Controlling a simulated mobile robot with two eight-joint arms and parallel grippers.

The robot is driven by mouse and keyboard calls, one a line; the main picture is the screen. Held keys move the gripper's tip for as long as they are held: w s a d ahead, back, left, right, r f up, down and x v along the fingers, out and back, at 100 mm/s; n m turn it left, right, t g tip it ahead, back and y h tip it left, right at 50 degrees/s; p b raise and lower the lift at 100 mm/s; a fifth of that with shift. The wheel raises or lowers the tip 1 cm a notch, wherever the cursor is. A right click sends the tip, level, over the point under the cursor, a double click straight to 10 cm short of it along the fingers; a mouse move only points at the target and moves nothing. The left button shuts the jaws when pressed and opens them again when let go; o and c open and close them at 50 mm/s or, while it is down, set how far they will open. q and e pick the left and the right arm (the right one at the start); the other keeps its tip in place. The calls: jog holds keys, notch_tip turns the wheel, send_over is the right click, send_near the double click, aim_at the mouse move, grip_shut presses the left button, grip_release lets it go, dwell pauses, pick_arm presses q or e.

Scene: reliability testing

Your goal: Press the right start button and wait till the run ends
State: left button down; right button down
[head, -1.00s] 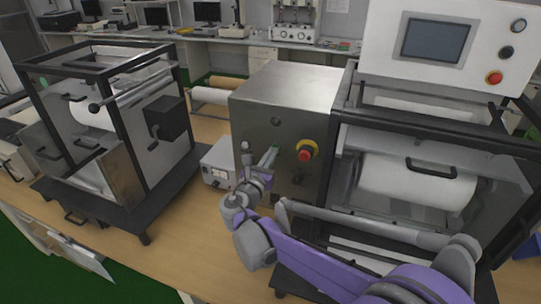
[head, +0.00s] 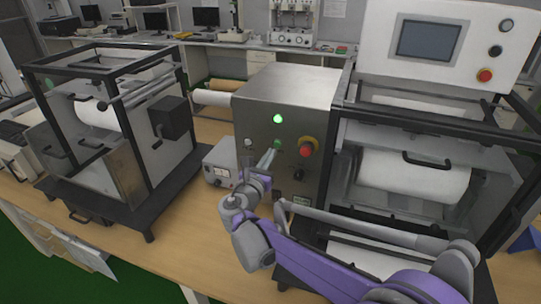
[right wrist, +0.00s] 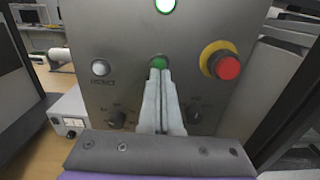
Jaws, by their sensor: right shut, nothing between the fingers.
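The steel control box (head: 285,92) stands on the bench at the middle of the head view. On its front is a green start button (head: 277,144), also seen in the right wrist view (right wrist: 159,62). A round lamp (head: 278,119) above the button glows green. My right gripper (head: 268,158) is shut and empty, its fingertips in front of the button's lower edge in the right wrist view (right wrist: 159,75). I cannot tell whether they touch it. My left gripper is not in view.
A red emergency button (head: 306,149) with a yellow collar sits just right of the green one. A white button (head: 248,143) is to its left, with dark knobs below. A panel with a screen (head: 428,40) stands above the right machine. Another framed machine (head: 110,120) is at left.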

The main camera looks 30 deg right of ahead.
jog(key=b+v, duration=0.1)
jog(key=v, duration=0.8)
jog(key=shift+s+a, duration=0.2)
jog(key=shift+a, duration=0.1)
jog(key=shift+f, duration=0.1)
jog(key=s+d+f+m+g+y, duration=0.2)
jog(key=s+f+m+g+y, duration=0.35)
jog(key=s+f+m, duration=0.65)
jog(key=s+a+f+m+y, duration=0.8)
jog(key=s+a+m, duration=0.2)
jog(key=m, duration=0.4)
jog(key=shift+f, duration=0.35)
